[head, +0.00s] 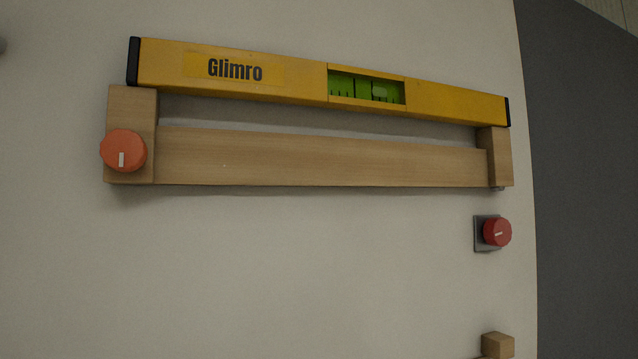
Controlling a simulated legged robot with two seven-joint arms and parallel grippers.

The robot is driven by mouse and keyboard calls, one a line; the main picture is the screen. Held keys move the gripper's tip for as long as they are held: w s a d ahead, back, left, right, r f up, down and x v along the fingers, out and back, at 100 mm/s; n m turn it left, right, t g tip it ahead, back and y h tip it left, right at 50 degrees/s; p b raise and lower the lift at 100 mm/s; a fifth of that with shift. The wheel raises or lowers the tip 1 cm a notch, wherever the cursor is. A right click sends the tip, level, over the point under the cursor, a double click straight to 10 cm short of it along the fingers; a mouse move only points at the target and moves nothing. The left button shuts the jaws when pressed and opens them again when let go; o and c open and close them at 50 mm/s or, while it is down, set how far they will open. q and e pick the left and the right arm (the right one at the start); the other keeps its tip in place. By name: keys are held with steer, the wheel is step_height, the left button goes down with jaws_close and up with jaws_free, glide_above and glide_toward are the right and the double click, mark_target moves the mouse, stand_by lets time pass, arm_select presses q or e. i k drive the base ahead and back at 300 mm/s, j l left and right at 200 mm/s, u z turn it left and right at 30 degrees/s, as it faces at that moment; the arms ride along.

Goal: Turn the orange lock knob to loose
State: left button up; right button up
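The orange lock knob (124,150) sits on the wooden block at the left end of a wooden rail. A short white mark on its face points straight down. Nothing touches the knob, and no part of it is covered. Neither of my grippers is in the head view.
The wooden rail (320,160) is mounted on a pale wall. A yellow spirit level (300,75) marked "Glimro" rests above it, with a green vial window. A red knob (496,232) on a grey plate is at lower right. A wooden block (497,345) shows at the bottom edge.

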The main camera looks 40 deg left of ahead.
mark_target(122, 150)
steer(key=u, duration=1)
